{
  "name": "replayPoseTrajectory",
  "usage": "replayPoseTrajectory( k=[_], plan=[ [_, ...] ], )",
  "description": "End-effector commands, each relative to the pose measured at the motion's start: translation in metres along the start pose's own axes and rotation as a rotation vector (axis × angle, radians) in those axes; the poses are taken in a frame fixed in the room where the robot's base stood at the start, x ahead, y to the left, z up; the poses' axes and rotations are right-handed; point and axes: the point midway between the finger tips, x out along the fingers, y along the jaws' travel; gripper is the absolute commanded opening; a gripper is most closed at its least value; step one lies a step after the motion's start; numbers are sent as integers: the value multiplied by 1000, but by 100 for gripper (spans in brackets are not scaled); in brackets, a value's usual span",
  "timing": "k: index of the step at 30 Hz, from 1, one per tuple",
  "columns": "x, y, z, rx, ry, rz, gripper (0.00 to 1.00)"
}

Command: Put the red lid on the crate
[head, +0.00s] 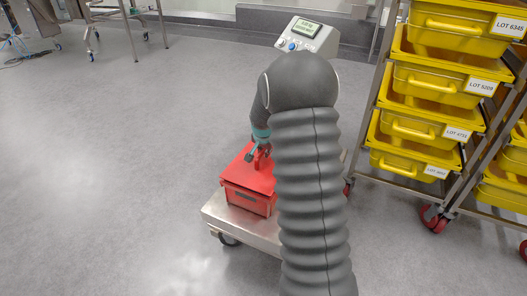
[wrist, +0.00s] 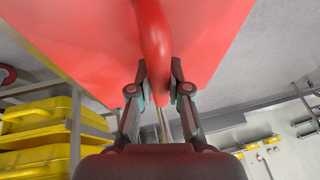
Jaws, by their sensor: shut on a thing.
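The red lid (head: 246,176) lies level over the top of the red crate (head: 245,201) in the head view. Its edge lines up closely with the crate's rim; I cannot tell whether a thin gap remains between them. My gripper (head: 259,156) is above the lid, shut on its raised red handle. In the wrist view the lid (wrist: 90,35) fills the upper picture, and the gripper's fingers (wrist: 159,80) close on both sides of the curved handle (wrist: 153,38). My arm hides the right part of lid and crate. The crate's inside is hidden.
The crate stands on a low metal platform cart (head: 229,226) with castors. A grey control box with a display (head: 307,36) rises behind it. A rack of yellow bins (head: 418,122) stands close at right. The floor at left (head: 110,170) is clear.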

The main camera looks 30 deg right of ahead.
Motion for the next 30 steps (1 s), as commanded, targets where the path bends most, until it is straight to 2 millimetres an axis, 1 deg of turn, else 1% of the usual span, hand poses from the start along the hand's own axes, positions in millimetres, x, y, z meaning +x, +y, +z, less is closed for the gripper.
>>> replayPoseTrajectory(
  k=[30],
  plan=[
    [15,3,6,-1,1,-1,0]
  ],
)
